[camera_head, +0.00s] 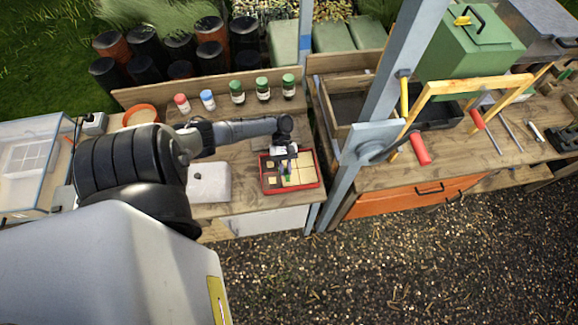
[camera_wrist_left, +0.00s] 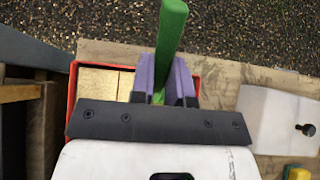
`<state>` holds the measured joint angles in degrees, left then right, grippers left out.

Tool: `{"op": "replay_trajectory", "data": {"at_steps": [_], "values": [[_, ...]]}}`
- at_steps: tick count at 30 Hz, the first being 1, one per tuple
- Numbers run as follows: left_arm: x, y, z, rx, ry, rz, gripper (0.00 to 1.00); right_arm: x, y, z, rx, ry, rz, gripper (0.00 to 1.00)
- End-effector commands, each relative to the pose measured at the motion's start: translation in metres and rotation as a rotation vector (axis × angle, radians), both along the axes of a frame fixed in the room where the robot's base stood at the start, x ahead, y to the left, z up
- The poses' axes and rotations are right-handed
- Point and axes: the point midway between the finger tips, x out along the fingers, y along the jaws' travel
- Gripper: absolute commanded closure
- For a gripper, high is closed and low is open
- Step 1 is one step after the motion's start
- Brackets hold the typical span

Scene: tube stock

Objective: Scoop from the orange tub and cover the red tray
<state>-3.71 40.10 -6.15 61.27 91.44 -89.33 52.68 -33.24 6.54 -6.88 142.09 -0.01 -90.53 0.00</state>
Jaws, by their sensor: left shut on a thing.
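The red tray (camera_head: 320,180) lies on the bench, split into cells. Some cells at its left look dark, and those at its right look pale tan. Its red rim also shows in the left wrist view (camera_wrist_left: 73,90), with pale cells inside. The orange tub (camera_head: 141,107) stands at the back left of the bench, partly behind my left arm; its contents cannot be made out. My left gripper (camera_head: 287,168) is over the tray, shut on a green handle (camera_wrist_left: 171,40), probably the scoop's. The scoop's far end is hidden. My right gripper is not in view.
Several capped bottles (camera_head: 237,92) stand along the back of the bench. A white flat object (camera_head: 209,182) lies left of the tray. A grey post (camera_head: 372,130) rises to the tray's right, before a second bench with a wooden frame and tools.

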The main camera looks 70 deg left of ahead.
Motion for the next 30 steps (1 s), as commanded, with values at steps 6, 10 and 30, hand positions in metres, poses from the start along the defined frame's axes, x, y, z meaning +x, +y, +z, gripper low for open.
{"op": "replay_trajectory", "data": {"at_steps": [6,10,30], "values": [[-0.010,0.001,0.001,0.000,0.000,0.000,1.00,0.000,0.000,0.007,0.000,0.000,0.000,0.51],[-0.015,0.002,0.001,-0.001,0.001,0.001,1.00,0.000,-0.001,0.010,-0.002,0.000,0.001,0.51],[-0.044,0.007,0.001,-0.001,0.001,0.001,1.00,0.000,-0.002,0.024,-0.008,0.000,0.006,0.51]]}}
